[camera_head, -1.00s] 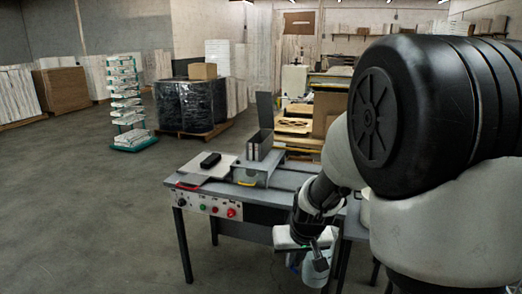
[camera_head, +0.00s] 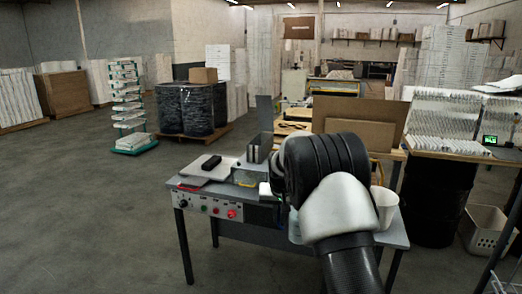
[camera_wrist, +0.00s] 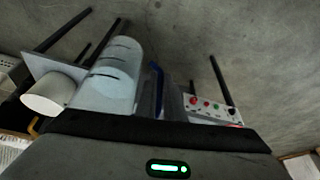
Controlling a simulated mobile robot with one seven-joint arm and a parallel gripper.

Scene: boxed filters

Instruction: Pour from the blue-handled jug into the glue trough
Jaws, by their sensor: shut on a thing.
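The jug (camera_wrist: 108,78) is pale and translucent with dark marks, and its blue handle (camera_wrist: 156,84) shows beside it in the wrist view. My gripper (camera_wrist: 172,104) is shut on the jug at its handle; the fingertips are partly hidden. In the head view my arm covers the gripper and most of the jug, leaving a pale edge (camera_head: 294,228) that seems to be the jug. A grey narrow open-topped box (camera_head: 260,148), which seems to be the glue trough, stands on the bench machine, left of my arm. Its inside is not visible.
The grey bench (camera_head: 245,228) carries a control panel (camera_head: 212,208) on its front. A white cup (camera_head: 385,204) stands at its right end and shows in the wrist view (camera_wrist: 48,94). A dark object (camera_head: 211,162) lies on the left plate.

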